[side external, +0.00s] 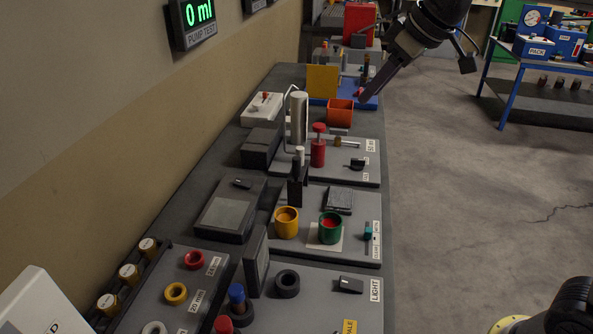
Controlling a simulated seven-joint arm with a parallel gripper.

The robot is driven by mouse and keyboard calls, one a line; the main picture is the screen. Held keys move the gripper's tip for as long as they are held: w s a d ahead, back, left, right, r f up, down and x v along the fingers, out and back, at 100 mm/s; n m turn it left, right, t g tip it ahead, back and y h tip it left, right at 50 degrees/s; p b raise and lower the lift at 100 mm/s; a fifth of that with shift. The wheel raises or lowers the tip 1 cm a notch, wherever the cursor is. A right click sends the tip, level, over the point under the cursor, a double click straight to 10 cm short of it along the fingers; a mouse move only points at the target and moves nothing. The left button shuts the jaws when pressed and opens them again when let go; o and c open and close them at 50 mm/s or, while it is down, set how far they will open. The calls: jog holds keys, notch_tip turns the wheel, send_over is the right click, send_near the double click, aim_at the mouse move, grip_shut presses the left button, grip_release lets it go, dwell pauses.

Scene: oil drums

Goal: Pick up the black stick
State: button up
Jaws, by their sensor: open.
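My gripper (368,92) is at the top centre, above the far end of the bench, pointing down and to the left. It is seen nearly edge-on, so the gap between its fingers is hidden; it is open. No object shows clearly between the fingers. The most stick-like black thing is a narrow upright black piece (298,188) at the bench's middle, well nearer the camera than my gripper. I cannot tell for sure that it is the black stick. Small black pieces also lie on the LIGHT panel (350,285) and on a grey box (242,184).
A tall grey cylinder (299,118) and red plunger (318,148) stand mid-bench. Yellow (286,232) and green cups (322,239) are nearer. Open floor lies right.

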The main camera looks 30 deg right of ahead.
jog(key=g, duration=0.1)
send_near(299, 158)
jog(key=shift+n+g, duration=0.4)
jog(key=shift+g, duration=0.2)
jog(key=x, duration=0.6)
jog(key=shift+w+a+r, duration=0.2)
jog(key=shift+w, duration=0.05)
jog(key=shift+x, duration=2.85)
jog(key=shift+w+d, duration=0.1)
jog(key=shift+w, duration=0.1)
grip_shut()
